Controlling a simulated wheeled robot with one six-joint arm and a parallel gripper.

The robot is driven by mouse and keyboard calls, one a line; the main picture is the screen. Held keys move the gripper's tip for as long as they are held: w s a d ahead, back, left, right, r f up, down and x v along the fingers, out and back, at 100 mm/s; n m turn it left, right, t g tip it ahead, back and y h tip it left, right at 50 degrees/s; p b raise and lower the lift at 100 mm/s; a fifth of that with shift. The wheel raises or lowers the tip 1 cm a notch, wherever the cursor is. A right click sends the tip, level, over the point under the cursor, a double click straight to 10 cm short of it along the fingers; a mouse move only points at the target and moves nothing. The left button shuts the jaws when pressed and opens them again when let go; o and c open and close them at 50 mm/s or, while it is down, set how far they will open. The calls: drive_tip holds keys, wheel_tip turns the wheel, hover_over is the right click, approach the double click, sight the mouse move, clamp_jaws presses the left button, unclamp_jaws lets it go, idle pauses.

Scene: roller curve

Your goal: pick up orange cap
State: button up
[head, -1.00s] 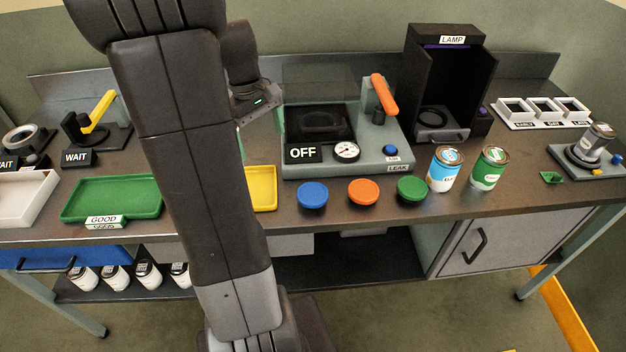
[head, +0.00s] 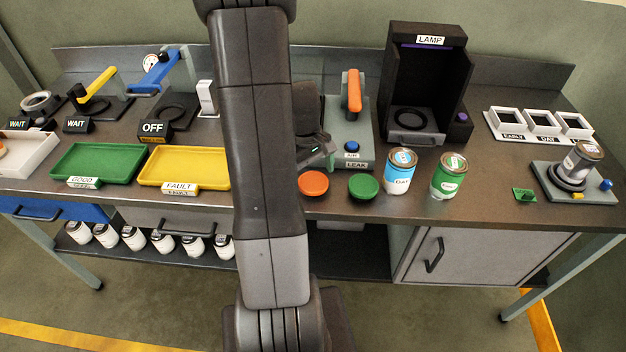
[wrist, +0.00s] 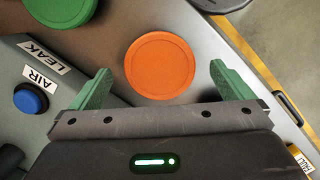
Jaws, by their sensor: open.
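The orange cap (head: 313,184) lies flat on the bench near its front edge, just left of the green cap (head: 363,187) in the head view. In the wrist view the orange cap (wrist: 159,66) shows ahead of my gripper (wrist: 157,85), roughly centred between its two green fingers. The fingers are apart with nothing held, and I cannot tell the height above the bench. In the head view my gripper (head: 322,160) is mostly hidden behind my arm.
The leak tester (head: 352,150) with its orange lever stands behind the caps. A blue-labelled can (head: 400,171) and a green-labelled can (head: 449,176) stand to the right. A yellow tray (head: 185,168) and a green tray (head: 98,163) lie to the left.

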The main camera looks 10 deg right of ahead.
drive_tip(key=shift+d+f, duration=0.1)
drive_tip(key=shift+f, duration=0.15)
drive_tip(key=c, duration=1)
drive_tip(key=shift+c, duration=0.2)
drive_tip(key=shift+r, duration=0.15)
